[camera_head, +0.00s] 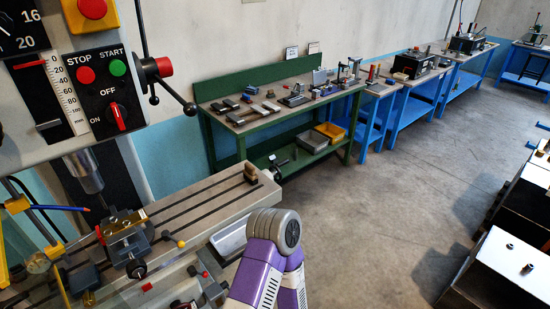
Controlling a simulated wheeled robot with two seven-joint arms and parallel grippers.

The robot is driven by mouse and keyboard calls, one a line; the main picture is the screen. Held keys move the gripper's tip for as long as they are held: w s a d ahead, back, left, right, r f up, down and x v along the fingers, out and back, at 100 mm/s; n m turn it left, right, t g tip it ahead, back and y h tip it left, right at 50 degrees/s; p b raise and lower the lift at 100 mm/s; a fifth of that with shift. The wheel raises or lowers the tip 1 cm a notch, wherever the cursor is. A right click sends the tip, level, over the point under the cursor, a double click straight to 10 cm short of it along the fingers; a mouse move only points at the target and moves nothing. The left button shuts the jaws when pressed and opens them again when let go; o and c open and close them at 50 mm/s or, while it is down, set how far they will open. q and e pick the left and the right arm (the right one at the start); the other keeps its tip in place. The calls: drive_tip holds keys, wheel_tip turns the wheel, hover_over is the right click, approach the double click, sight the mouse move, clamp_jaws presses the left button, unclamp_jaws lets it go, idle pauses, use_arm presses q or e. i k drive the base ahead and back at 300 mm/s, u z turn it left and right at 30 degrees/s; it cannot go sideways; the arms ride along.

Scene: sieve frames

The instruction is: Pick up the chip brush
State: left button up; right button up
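A small tan, brush-like object (251,174) stands at the far right end of the slotted machine table (205,199). It is too small for me to be sure that it is the chip brush. No other object is clearly recognisable as a brush. A purple and white arm link of mine with a grey joint rises from the bottom edge, right of the machine table. Neither of my grippers is in view.
A vise (131,246) with a yellow-knobbed handle sits on the machine table. The control panel (105,88) hangs above it at left. A green workbench (258,124) with tools stands behind, with blue benches beyond. The grey floor (400,210) at centre right is clear.

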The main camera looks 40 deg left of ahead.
sight(250, 174)
drive_tip(key=i, duration=2.65)
drive_tip(key=u, duration=4.3)
